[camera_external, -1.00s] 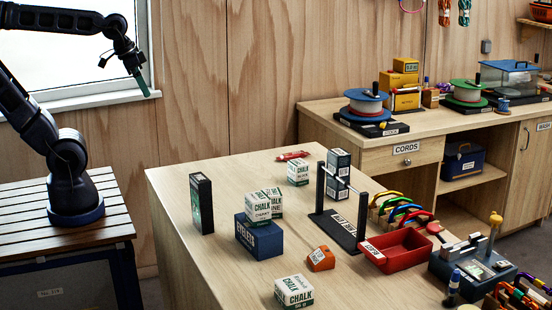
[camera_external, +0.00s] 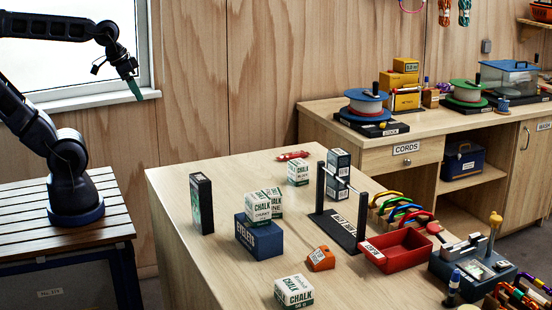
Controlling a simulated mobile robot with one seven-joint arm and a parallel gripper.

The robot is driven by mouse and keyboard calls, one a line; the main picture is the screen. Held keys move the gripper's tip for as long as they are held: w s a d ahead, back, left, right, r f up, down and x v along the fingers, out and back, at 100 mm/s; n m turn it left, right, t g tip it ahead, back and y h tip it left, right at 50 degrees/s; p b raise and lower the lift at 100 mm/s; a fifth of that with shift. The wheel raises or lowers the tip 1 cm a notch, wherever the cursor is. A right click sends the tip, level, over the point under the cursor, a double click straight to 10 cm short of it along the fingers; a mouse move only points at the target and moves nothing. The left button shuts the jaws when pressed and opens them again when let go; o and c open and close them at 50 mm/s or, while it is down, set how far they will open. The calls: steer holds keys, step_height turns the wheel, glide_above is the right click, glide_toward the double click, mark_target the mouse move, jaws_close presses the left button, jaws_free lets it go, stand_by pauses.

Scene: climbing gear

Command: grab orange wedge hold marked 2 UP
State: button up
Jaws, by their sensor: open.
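The orange wedge hold (camera_external: 320,258) lies on the front table, with a pale label on it whose print is too small to read. It sits left of the red tray (camera_external: 399,252) and in front of the black stand. My gripper (camera_external: 134,90) is high at the upper left in front of the window, with greenish fingertips pointing down. It is open and empty, far to the left of the wedge hold and well above the table.
Chalk boxes (camera_external: 293,291) and a blue block (camera_external: 259,236) stand around the wedge hold. A dark upright box (camera_external: 201,203) is at the table's left. A black stand with a bar (camera_external: 340,229) rises behind the hold. The table's left front is clear.

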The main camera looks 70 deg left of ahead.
steer(key=w+d+r, duration=0.2)
steer(key=w+d, duration=0.3)
steer(key=w, duration=0.3)
steer(key=w+d+r, duration=0.2)
steer(key=w+d, duration=0.3)
steer(key=w, duration=0.3)
steer(key=w+d+f, duration=0.1)
steer(key=w+d, duration=0.4)
steer(key=d, duration=0.3)
steer(key=w+d+f, duration=0.2)
steer(key=w+d, duration=0.4)
steer(key=d, duration=0.2)
steer(key=m, duration=0.2)
glide_toward(326, 251)
steer(key=shift+h, duration=0.3)
steer(key=x, duration=0.5)
steer(key=shift+s+a+f, duration=0.1)
steer(key=shift+s+f, duration=0.05)
steer(key=shift+s, duration=0.1)
steer(key=shift+w+x, duration=0.25)
steer(key=shift+x, duration=2.35)
steer(key=shift+a, duration=0.1)
steer(key=c, duration=1.1)
